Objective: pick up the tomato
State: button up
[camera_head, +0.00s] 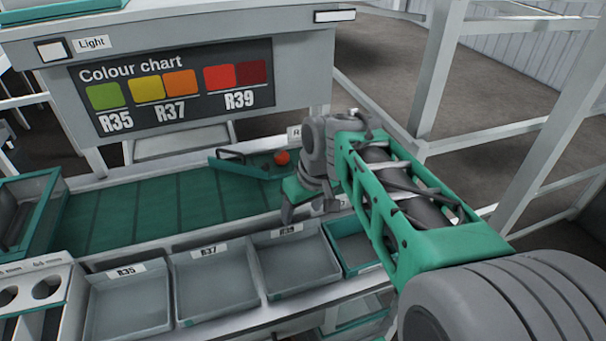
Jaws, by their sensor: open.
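My gripper (305,212) is right of and nearer than the tomato, above the front edge of the belt. Its fingers point down and are apart, with nothing seen between them. My arm comes in from the lower right and hides part of the belt's right end.
Grey trays labelled R35 (128,308), R37 (216,288) and R39 (297,268) stand in front of the green belt (150,208). A colour chart (175,88) hangs behind. A white metal frame (440,70) rises at the right. Most of the belt is clear.

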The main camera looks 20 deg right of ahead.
jog(key=w+d+n+y+p, duration=0.25)
jog(key=w+d+n, duration=0.35)
jog(key=w+d, duration=0.7)
jog(key=shift+h, duration=0.35)
jog(key=x, duration=0.3)
jog(key=p+x, duration=0.1)
jog(key=x, duration=0.1)
jog(key=w+x, duration=0.1)
jog(key=x, duration=0.2)
jog(key=shift+a+f+p, duration=0.1)
jog(key=shift+f+p, duration=0.1)
jog(key=shift+p, duration=0.15)
jog(key=c, duration=1)
jog(key=shift+r, duration=0.1)
